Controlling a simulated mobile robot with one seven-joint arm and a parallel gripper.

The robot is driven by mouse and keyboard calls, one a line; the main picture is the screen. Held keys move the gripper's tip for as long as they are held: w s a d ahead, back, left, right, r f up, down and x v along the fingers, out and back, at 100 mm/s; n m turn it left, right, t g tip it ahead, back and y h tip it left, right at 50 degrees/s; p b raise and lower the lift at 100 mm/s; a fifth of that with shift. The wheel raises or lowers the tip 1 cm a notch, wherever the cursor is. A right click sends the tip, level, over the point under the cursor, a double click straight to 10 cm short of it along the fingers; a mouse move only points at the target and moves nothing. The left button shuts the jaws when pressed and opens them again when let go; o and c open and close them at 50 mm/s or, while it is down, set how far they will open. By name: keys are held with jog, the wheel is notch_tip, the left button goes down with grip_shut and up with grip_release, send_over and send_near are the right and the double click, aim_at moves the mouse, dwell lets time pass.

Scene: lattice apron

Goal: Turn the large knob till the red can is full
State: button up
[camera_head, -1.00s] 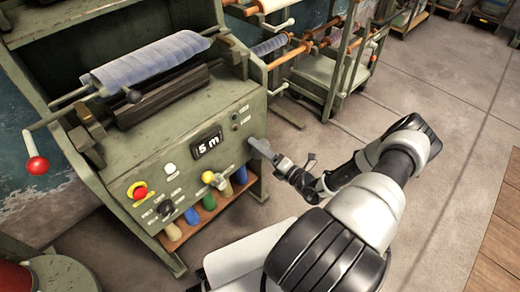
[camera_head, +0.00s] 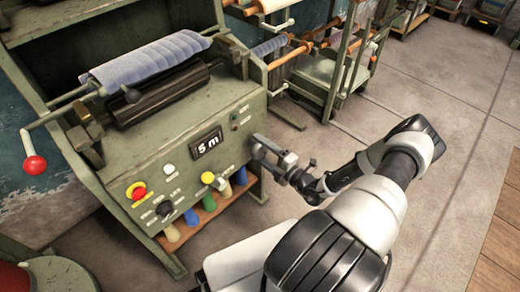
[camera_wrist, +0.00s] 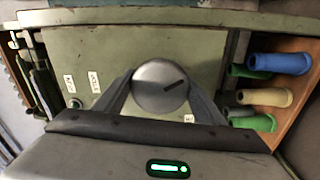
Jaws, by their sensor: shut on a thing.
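The large knob (camera_wrist: 160,85) is a round grey disc with a dark slanted mark, on the green front panel in the wrist view. My gripper (camera_wrist: 162,92) has one finger on each side of it and is shut on it. In the head view my gripper (camera_head: 260,148) is at the panel's right end, and it hides most of the knob. A red round thing (camera_head: 12,278) is cut off at the lower left corner; I cannot tell whether it is the red can or how full it is.
The green machine (camera_head: 110,165) carries a blue cloth roll (camera_head: 150,60), a display (camera_head: 207,143) reading 5 m, a red stop button (camera_head: 138,191) and a yellow knob (camera_head: 208,178). Several coloured rolls stick out below. Floor to the right is clear.

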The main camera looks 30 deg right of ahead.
jog(key=shift+s, duration=0.1)
jog(key=o, duration=1.1)
jog(key=shift+c, duration=0.2)
jog(key=p+v, duration=0.2)
jog(key=v, duration=1.5)
jog(key=shift+s, duration=0.15)
jog(key=shift+r, duration=0.1)
